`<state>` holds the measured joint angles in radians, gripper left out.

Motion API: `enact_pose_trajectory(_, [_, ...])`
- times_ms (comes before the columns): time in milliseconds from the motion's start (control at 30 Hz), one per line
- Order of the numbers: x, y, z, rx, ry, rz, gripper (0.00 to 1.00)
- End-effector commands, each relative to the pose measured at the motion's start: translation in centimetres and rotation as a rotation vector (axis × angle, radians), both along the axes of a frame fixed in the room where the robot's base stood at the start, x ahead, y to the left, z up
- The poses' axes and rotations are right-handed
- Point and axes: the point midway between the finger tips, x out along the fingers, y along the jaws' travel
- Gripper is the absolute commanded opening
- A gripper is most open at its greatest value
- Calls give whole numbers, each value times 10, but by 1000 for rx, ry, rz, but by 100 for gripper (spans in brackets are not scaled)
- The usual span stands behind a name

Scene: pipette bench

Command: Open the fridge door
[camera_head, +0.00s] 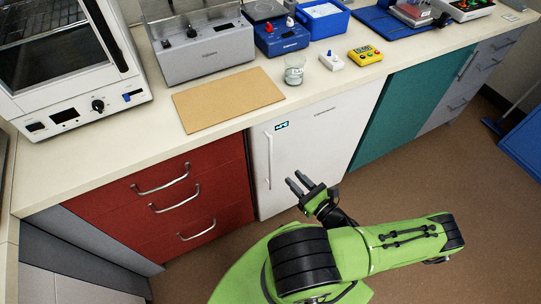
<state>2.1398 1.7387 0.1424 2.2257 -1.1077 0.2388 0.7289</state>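The fridge is a white unit under the bench, and its front door (314,140) looks closed. A vertical white handle (269,160) runs along the left side of the door. My gripper (294,184) is in front of the lower part of the door, a little right of and below the handle. Its two dark fingers are apart with a gap between them, and nothing shows in the gap. The gripper appears clear of the handle; its exact distance from the door is hard to tell. My arm hides part of the floor in front of the fridge.
Red drawers (170,201) with metal handles adjoin the fridge on the left. A teal cabinet (403,111) adjoins on the right. The bench top above holds a brown board (228,98), a glass beaker (294,70) and a yellow timer (365,55). Brown floor (440,165) is open at right.

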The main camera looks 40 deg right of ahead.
Motion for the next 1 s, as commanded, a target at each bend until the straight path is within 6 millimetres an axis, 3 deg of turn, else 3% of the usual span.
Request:
enact_pose_trajectory(300, [82, -5, -1, -2, -2, 8, 31])
enact_pose_trajectory(500, [119, -9, -2, -3, 1, 6, 31])
enact_pose_trajectory(867, [129, -11, 0, -2, 2, 4, 31])
enact_pose_trajectory(1000, [129, -11, 0, -3, 2, 5, 9])
